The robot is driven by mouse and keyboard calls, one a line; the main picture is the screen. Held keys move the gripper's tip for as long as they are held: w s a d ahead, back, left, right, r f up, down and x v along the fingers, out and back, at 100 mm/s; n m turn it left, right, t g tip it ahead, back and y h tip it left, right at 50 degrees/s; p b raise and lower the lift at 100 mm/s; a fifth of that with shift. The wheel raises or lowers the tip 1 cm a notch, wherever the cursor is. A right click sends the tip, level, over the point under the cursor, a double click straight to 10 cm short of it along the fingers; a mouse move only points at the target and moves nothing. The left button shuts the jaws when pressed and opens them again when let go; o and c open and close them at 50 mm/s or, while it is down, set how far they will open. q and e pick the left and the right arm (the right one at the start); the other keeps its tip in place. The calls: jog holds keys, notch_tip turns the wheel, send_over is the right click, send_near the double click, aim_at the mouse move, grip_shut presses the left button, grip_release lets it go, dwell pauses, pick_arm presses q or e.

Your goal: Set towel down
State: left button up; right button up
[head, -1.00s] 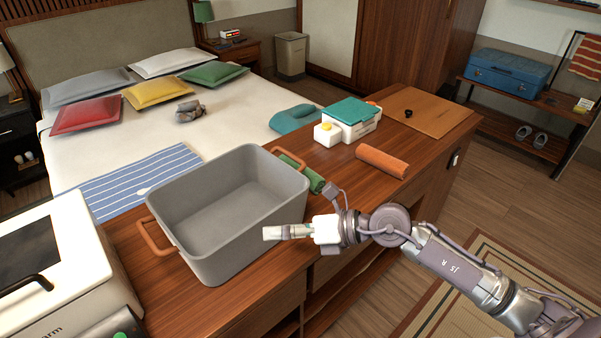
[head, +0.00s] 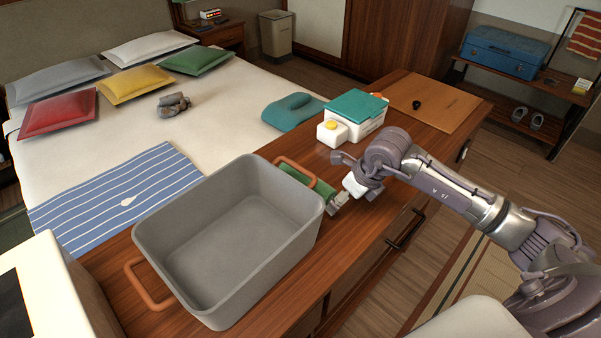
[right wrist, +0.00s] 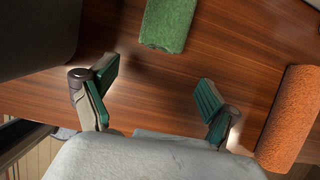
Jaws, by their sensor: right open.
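A green rolled towel (head: 318,185) lies on the wooden counter beside the grey bin, partly behind the bin's handle. Its near end shows at the top of the right wrist view (right wrist: 168,24). An orange rolled towel (right wrist: 290,118) lies at the right of the right wrist view; my arm hides it in the head view. My right gripper (head: 336,204) is low by the bin's right side, near the green towel. In the right wrist view its fingers (right wrist: 157,84) are spread with bare counter between them, touching neither towel. My left gripper is not in view.
The empty grey bin (head: 228,293) with orange handles stands on the counter (head: 345,240). Behind my gripper are a white container with a yellow top (head: 332,134), a teal-lidded box (head: 356,112) and a wooden board (head: 440,107). The bed is beyond the counter.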

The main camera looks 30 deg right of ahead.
aim_at(319, 183)
jog(key=w, duration=0.1)
jog(key=w+a, duration=0.1)
jog(key=w+p, duration=0.1)
jog(key=shift+a+r, duration=0.2)
jog(key=shift+r, duration=0.15)
jog(key=w, duration=0.1)
jog(key=w+a, duration=0.1)
jog(key=w, duration=0.1)
jog(key=shift+w+a+p, duration=0.15)
jog(key=shift+p, duration=0.25)
jog(key=shift+w+f, duration=0.15)
jog(key=shift+w, duration=0.2)
jog(key=shift+w+a, duration=0.15)
jog(key=shift+w, duration=0.1)
jog(key=shift+w+a+r+p, duration=0.1)
jog(key=shift+w+a+p, duration=0.15)
jog(key=shift+w, duration=0.3)
jog(key=shift+w+a+r+p, duration=0.1)
jog(key=shift+w+a+p, duration=0.1)
jog(key=shift+w, duration=0.3)
jog(key=x, duration=0.2)
jog(key=shift+w+a+f, duration=0.1)
jog(key=shift+w+f, duration=0.1)
jog(key=shift+w, duration=0.05)
jog(key=shift+w+f, duration=0.2)
jog(key=shift+f, duration=0.25)
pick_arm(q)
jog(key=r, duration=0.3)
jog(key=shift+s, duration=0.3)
